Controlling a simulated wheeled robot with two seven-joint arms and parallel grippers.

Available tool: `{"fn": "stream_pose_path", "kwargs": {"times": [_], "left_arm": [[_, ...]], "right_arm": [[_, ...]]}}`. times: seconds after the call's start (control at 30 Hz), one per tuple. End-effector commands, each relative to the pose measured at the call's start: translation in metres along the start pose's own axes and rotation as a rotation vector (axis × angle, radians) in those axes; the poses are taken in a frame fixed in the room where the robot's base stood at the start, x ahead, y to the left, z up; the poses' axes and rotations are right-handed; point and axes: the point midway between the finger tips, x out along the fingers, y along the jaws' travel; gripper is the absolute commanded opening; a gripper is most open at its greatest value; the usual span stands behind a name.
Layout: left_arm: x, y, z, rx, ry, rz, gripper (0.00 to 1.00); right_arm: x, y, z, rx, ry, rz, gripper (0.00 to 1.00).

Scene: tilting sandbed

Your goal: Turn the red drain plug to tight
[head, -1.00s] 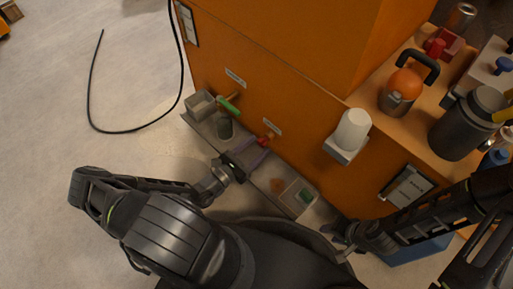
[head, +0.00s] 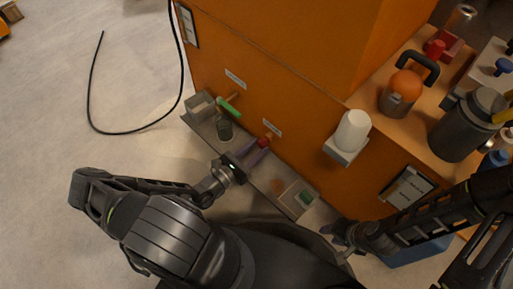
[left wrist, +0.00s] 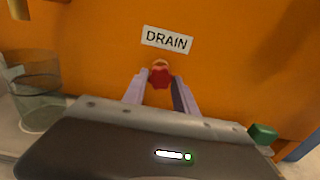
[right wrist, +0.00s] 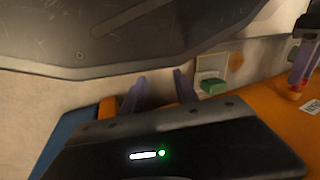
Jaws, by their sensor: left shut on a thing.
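The red drain plug (head: 264,141) sits low on the orange housing, just under a small white label. In the left wrist view the plug (left wrist: 160,76) lies between the pale fingertips, below the DRAIN label (left wrist: 167,40). My left gripper (head: 257,151) is shut on it, coming from the front; its fingers hide the plug's sides. How far the plug is turned I cannot tell. My right gripper (right wrist: 158,85) is open and empty, apart from the housing, with its fingers spread.
A grey ledge (head: 206,124) runs under the plug, with a clear beaker (head: 224,131) to the left and a tray with a green block (head: 306,197) to the right. A green-handled valve (head: 229,107) is near the left end. A white cup (head: 352,130) sits on a bracket.

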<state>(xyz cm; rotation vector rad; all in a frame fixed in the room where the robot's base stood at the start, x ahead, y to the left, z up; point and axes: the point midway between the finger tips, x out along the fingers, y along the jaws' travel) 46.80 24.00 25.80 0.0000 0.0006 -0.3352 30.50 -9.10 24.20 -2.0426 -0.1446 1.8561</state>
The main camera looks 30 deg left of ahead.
Motion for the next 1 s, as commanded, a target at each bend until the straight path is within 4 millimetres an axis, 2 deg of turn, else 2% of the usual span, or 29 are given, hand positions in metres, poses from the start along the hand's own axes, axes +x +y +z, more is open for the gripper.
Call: {"fn": "stream_pose_path", "kwargs": {"times": [0.27,0.47,0.67,1.0], "left_arm": [[0.000,-0.001,0.001,0.014,0.000,-0.001,0.00],[0.000,-0.001,0.003,0.073,-0.001,-0.002,0.00],[0.000,-0.001,0.005,0.189,0.000,-0.002,0.00],[0.000,0.000,0.006,0.488,-0.001,-0.001,0.00]], "right_arm": [[-0.003,-0.001,0.000,0.000,-0.001,0.000,0.36],[-0.013,-0.004,0.001,-0.001,-0.005,0.000,0.36],[-0.030,-0.009,0.002,-0.002,-0.014,0.000,0.36],[-0.062,-0.024,0.008,-0.010,-0.034,-0.006,0.36]]}}
